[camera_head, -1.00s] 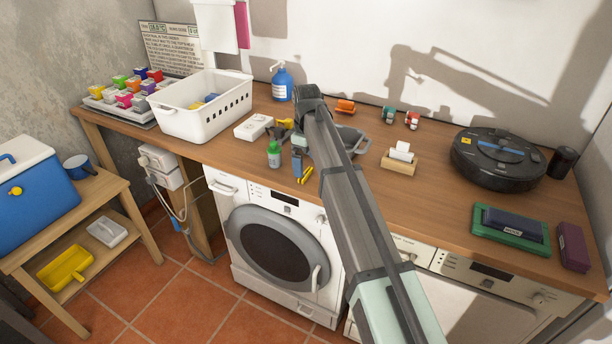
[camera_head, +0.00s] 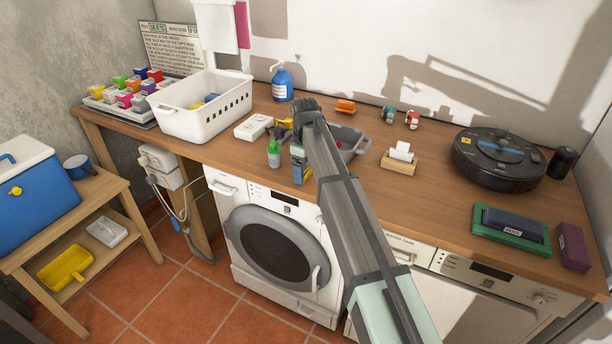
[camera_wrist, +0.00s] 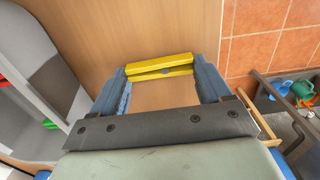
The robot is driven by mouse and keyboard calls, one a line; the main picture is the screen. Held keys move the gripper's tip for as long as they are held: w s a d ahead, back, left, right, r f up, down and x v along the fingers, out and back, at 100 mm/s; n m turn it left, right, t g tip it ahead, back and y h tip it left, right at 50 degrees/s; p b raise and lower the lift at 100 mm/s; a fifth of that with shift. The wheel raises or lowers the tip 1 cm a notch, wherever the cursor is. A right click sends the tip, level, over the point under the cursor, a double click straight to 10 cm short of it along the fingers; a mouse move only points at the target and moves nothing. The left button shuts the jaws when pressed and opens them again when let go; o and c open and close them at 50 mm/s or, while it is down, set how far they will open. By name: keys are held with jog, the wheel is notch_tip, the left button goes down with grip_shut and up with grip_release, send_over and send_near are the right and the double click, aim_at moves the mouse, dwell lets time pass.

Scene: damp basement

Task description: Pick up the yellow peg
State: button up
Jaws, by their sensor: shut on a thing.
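The yellow peg (camera_wrist: 160,66) lies crosswise between the two blue fingertips of my gripper (camera_wrist: 163,74) in the wrist view, touching both. My gripper is shut on it. In the head view my gripper (camera_head: 299,165) is at the front edge of the wooden worktop, above the washing machine, and my wrist hides much of it. A bit of yellow shows by the fingers there. Wood fills the space behind the peg in the wrist view; I cannot tell whether the peg touches the worktop.
A green bottle (camera_head: 274,154) stands just left of my gripper. A grey tub (camera_head: 350,140) sits behind it to the right, partly hidden by my arm. A white basket (camera_head: 205,122) is farther left. A tissue box (camera_head: 399,163) is to the right, with bare worktop around it.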

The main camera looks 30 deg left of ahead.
jog(key=shift+c, duration=0.8)
